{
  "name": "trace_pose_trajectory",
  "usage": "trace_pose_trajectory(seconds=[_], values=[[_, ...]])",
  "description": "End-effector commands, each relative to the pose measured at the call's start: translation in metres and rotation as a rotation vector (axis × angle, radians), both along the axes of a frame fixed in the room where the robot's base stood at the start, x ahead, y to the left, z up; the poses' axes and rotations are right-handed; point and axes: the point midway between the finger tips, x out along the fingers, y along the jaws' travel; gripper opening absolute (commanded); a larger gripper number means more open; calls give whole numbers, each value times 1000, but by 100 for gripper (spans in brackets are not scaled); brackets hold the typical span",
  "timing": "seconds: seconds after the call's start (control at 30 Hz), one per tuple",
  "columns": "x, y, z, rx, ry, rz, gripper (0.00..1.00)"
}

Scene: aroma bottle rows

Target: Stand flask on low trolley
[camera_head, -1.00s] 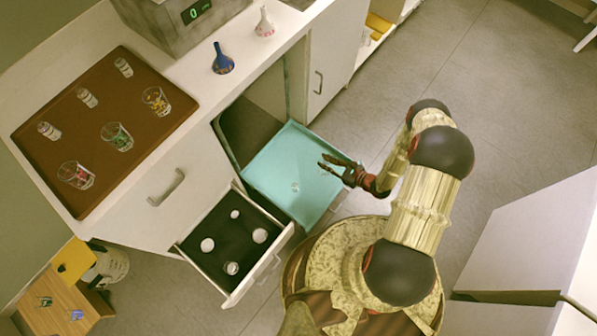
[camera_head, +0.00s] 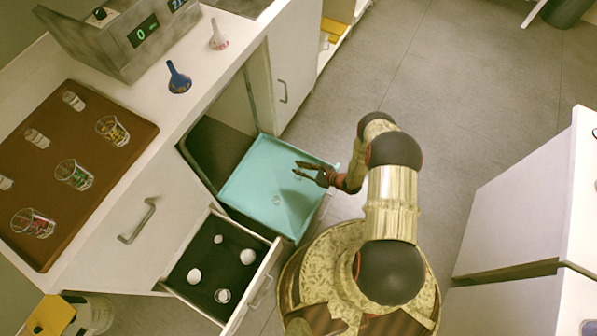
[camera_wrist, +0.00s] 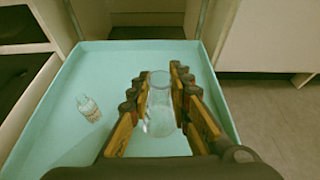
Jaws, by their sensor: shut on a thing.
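My gripper (camera_head: 299,169) reaches over a teal pull-out tray (camera_head: 238,190) at the open lower cabinet. In the wrist view my gripper (camera_wrist: 157,88) is shut on a clear glass flask (camera_wrist: 160,112), which is upright between the fingers. The flask is over the teal tray (camera_wrist: 58,132); I cannot tell whether its base touches the tray. In the head view the flask is too small and clear to make out. I cannot tell which thing is the low trolley.
A small clear bottle (camera_wrist: 88,108) stands in the tray, left of the flask. An open drawer (camera_head: 221,270) with several white-topped items is beside the tray. A brown mat (camera_head: 75,220) with glasses and a blue funnel-like vessel (camera_head: 178,80) are on the counter.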

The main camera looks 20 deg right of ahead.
Motion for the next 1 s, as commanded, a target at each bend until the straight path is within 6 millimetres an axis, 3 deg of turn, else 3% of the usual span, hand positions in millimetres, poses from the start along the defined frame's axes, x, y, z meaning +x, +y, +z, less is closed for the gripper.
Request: trace_pose_trajectory(seconds=[0.03, 0.2, 0.43, 0.63, 1.0], values=[[6, 0, -14, 1, -1, 2, 0], [21, -4, -29, 0, 0, 1, 0], [31, -6, -41, -1, -1, 0, 0], [32, -6, -69, 2, 2, 0, 0], [32, -6, -72, 0, 0, 0, 0]])
